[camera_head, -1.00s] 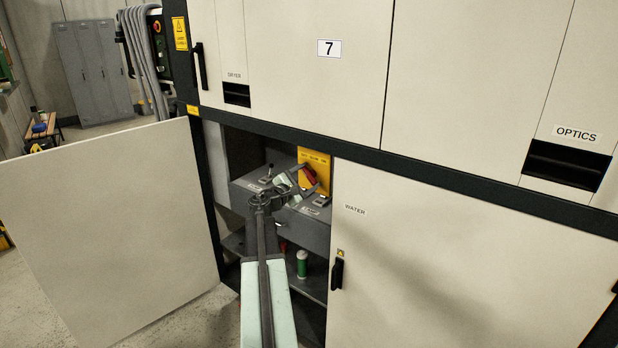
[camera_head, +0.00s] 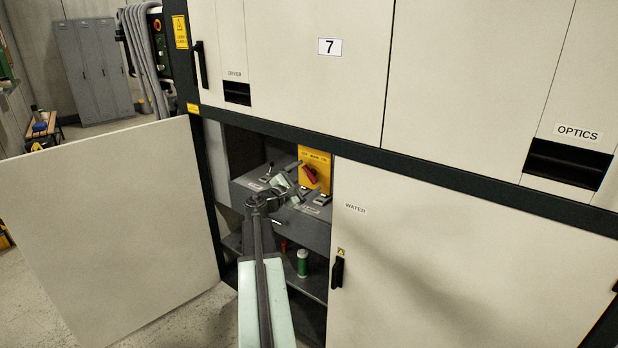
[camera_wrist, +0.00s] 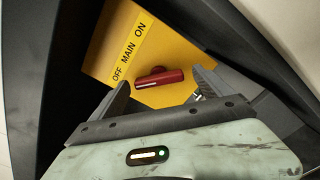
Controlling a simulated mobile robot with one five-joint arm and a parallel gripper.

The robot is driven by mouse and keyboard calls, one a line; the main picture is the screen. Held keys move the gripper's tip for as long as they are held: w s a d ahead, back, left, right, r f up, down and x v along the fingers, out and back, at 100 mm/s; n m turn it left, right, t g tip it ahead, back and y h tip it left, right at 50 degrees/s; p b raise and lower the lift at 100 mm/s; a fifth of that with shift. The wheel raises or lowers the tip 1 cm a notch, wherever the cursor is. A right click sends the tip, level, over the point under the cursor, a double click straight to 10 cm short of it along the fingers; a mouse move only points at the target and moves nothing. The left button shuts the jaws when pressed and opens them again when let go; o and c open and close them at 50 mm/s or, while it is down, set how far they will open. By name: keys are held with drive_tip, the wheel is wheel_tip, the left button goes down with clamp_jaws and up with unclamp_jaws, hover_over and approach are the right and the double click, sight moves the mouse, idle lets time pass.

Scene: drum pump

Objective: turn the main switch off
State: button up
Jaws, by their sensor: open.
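The main switch is a red handle (camera_head: 310,174) on a yellow plate (camera_head: 318,160) inside the open cabinet bay. In the wrist view the red handle (camera_wrist: 158,78) lies nearly level in the picture, at a slant to the label strip (camera_wrist: 130,50) reading OFF MAIN ON. In the head view it slants from upper left down to lower right. My gripper (camera_head: 292,188) is open just in front and to the left of it. In the wrist view the handle shows between the parted fingertips (camera_wrist: 161,84), with nothing clasped. Contact cannot be told.
An open door panel (camera_head: 110,215) stands left of the bay, and the closed WATER door (camera_head: 450,260) is at its right. A grey shelf panel with small levers (camera_head: 322,198) lies below the plate. A green canister (camera_head: 302,263) stands on the lower shelf.

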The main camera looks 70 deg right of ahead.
drive_tip(key=v, duration=0.6)
drive_tip(key=shift+a, duration=0.15)
